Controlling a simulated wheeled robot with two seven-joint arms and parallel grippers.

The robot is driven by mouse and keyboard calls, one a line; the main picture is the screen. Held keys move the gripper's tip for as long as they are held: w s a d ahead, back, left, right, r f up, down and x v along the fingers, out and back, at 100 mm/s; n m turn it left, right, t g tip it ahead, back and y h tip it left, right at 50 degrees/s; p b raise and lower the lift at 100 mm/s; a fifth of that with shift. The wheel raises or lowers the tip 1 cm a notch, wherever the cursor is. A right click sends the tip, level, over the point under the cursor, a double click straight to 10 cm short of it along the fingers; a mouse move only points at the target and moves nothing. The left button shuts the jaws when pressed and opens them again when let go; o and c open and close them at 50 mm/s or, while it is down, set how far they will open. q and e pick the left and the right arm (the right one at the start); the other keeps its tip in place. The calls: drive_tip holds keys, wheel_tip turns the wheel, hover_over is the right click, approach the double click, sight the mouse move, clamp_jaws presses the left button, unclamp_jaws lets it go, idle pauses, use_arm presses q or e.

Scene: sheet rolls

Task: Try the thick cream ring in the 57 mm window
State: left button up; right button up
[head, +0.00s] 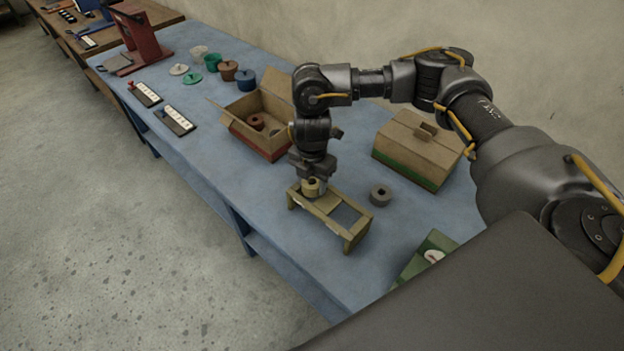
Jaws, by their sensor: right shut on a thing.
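My right gripper (312,178) points straight down over the left part of a low wooden gauge stand (327,221). It is shut on the thick cream ring (313,187). The ring is at the level of the stand's top, at its left end; I cannot tell whether it is in the opening there or just above it. The stand has a larger rectangular window (347,217) at its right, which is empty. A small pale label is on its front edge, too small to read. My left gripper is not in view.
A grey ring (380,195) lies right of the stand. An open cardboard box (257,142) with brown rings is behind left, a closed carton (415,150) behind right. A green card (425,256) lies front right.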

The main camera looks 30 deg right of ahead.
sight(312, 181)
idle(0.3)
drive_tip(key=o, duration=1.6)
drive_tip(key=shift+c, duration=0.2)
drive_tip(key=shift+r+p, duration=3.55)
drive_tip(key=shift+p, duration=0.25)
